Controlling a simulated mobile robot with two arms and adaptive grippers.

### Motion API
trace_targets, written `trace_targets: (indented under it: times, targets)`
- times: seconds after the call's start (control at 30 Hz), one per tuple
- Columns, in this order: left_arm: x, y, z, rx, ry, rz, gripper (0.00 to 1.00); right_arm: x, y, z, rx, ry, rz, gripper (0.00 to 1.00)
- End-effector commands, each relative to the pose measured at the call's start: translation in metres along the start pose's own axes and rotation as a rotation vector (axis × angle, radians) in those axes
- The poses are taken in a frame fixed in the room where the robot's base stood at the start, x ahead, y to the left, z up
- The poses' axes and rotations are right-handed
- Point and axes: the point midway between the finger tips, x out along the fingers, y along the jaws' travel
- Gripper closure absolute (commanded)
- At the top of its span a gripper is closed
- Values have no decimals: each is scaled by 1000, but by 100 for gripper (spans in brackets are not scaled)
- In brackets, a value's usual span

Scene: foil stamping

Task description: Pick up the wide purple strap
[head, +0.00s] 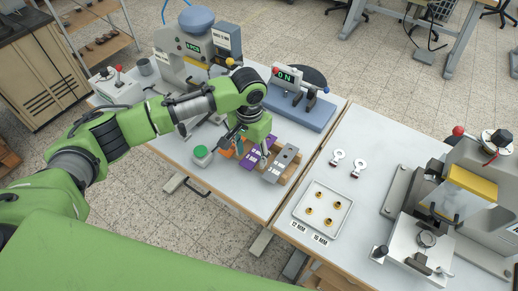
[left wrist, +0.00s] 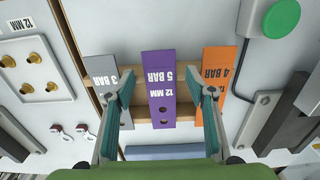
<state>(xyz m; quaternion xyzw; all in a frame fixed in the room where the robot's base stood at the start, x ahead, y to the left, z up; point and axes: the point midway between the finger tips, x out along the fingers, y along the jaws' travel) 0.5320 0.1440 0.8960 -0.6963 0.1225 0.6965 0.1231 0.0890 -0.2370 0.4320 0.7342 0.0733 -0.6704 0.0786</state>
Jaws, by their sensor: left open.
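The purple strap (left wrist: 160,80), labelled 12 MM 5 BAR, lies on a wooden rack (left wrist: 137,112) in the middle of the left wrist view. It lies between a grey strap (left wrist: 106,68) labelled 3 BAR and an orange strap (left wrist: 216,75) labelled 4 BAR. My left gripper (left wrist: 160,90) is open and empty, one finger on each side of the purple strap with gaps between. In the head view the left gripper (head: 251,147) is over the purple strap (head: 248,161) and partly hides it. My right gripper is not in view.
A box with a green button (head: 202,153) stands left of the rack. A blue-based press (head: 302,108) stands behind it. A white tray (head: 313,228) with several brass pieces sits on the right table. Two red-and-white tags (head: 357,168) lie behind the tray.

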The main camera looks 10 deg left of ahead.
Motion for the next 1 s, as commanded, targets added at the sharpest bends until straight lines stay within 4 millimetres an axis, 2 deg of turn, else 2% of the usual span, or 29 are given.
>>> trace_targets:
  times: [0.57,0.6,0.73,1.0]
  targets:
    - [2,0,0,0,0,0,50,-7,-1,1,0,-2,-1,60]
    - [2,0,0,0,0,0,53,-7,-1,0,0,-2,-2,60]
    - [3,0,0,0,0,0,85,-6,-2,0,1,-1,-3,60]
    - [4,0,1,0,-3,-1,85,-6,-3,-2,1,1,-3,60]
